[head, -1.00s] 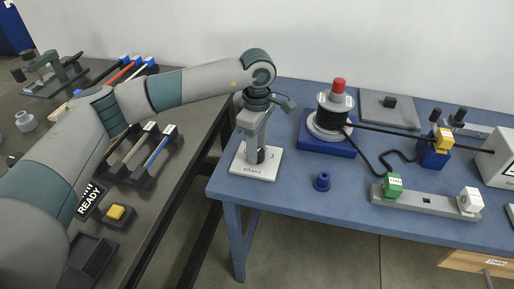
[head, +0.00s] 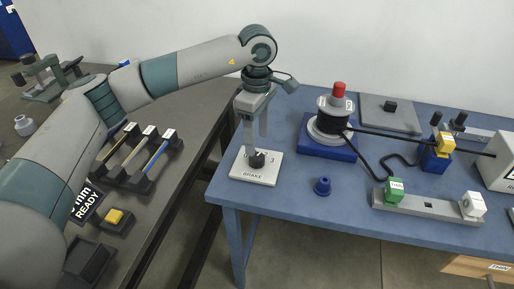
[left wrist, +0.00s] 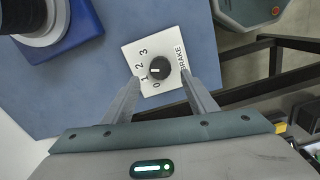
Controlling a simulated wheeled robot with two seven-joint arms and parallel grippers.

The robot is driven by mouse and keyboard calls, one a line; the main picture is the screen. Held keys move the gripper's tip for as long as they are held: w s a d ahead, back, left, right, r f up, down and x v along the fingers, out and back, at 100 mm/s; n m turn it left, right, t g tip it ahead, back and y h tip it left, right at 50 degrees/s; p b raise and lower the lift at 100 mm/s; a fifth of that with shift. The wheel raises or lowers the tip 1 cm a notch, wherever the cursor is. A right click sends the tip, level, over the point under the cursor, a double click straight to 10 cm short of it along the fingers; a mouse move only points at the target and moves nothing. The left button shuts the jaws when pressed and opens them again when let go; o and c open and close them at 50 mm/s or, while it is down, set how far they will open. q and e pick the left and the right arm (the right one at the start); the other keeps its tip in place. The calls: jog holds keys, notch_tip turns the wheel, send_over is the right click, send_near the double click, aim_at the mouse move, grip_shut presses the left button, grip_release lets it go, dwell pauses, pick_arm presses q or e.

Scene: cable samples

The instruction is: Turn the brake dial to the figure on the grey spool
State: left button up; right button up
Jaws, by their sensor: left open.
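The brake dial (head: 257,160) is a black knob on a white plate (head: 240,172) marked BRAKE, at the left end of the blue table. In the left wrist view the knob (left wrist: 159,68) has a white mark pointing left, towards the 1 and 2 side; I cannot tell exactly which figure. Figures 0 to 3 curve around it. My left gripper (left wrist: 162,77) is open, its fingers apart above the dial and clear of it. The grey spool (head: 335,104), with black cable and a red top, stands on a blue base; its small labels are unreadable here.
A rail with a green block (head: 394,190) and a white block lies further right. A black cable runs from the spool to a yellow-topped clamp (head: 441,146). A dark bench with cable samples (head: 152,153) is at left.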

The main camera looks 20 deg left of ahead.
aim_at(257, 156)
pick_arm(q)
notch_tip(257, 156, up, 12)
jog(key=b, duration=0.1)
jog(key=shift+f, duration=0.15)
pick_arm(e)
jog(key=r, duration=0.1)
jog(key=w+r, duration=0.1)
jog(key=r, duration=0.1)
jog(key=shift+w+a+r, duration=0.15)
jog(key=shift+w+a, duration=0.1)
jog(key=shift+a, duration=0.05)
